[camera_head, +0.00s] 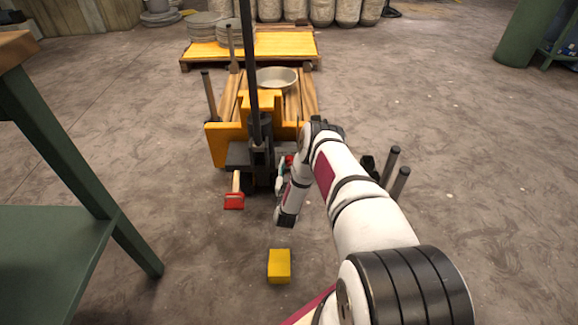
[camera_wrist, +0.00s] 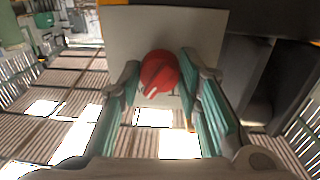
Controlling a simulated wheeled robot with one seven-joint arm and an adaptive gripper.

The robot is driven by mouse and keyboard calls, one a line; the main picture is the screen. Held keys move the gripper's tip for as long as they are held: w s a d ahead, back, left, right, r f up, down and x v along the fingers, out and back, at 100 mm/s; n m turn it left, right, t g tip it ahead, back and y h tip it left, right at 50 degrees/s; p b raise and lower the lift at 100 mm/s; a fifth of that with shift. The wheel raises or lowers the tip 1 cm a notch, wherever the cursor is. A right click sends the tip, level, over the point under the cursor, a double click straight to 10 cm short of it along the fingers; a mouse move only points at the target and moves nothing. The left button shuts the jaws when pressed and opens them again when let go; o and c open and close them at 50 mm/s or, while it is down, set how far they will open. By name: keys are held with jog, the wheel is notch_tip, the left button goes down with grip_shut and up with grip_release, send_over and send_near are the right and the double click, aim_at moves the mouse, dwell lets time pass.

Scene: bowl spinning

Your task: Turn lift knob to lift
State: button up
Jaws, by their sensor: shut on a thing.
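The red round lift knob (camera_wrist: 158,72) sits on a pale plate (camera_wrist: 120,32) in the wrist view. My gripper (camera_wrist: 160,68) has its two teal fingers on either side of the knob and is shut on it. In the head view my gripper (camera_head: 283,172) is at the front right of the yellow lift cart (camera_head: 226,145), by its black mast. A small part of the red knob (camera_head: 290,160) shows there; the rest is hidden by my gripper and arm.
A metal bowl (camera_head: 277,77) rests on the cart's wooden top. A yellow block (camera_head: 279,266) lies on the floor in front. A green-legged table (camera_head: 60,245) stands at left. Floor at right is mostly clear.

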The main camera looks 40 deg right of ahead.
jog(key=n, duration=0.3)
jog(key=shift+a+n, duration=0.1)
jog(key=shift+n, duration=0.3)
jog(key=n, duration=0.4)
jog(key=shift+n+t, duration=0.3)
jog(key=shift+n, duration=0.1)
jog(key=shift+s+d+n+t+y, duration=0.1)
jog(key=shift+d+n+t+y, duration=0.05)
jog(key=shift+n, duration=1.7)
jog(key=shift+s+d+n+t+y, duration=0.1)
jog(key=shift+n+t+y, duration=0.05)
jog(key=shift+n, duration=1.7)
jog(key=o, duration=1.1)
jog(key=shift+o, duration=0.2)
jog(key=r+v, duration=0.1)
jog(key=v, duration=1.1)
jog(key=shift+f, duration=0.45)
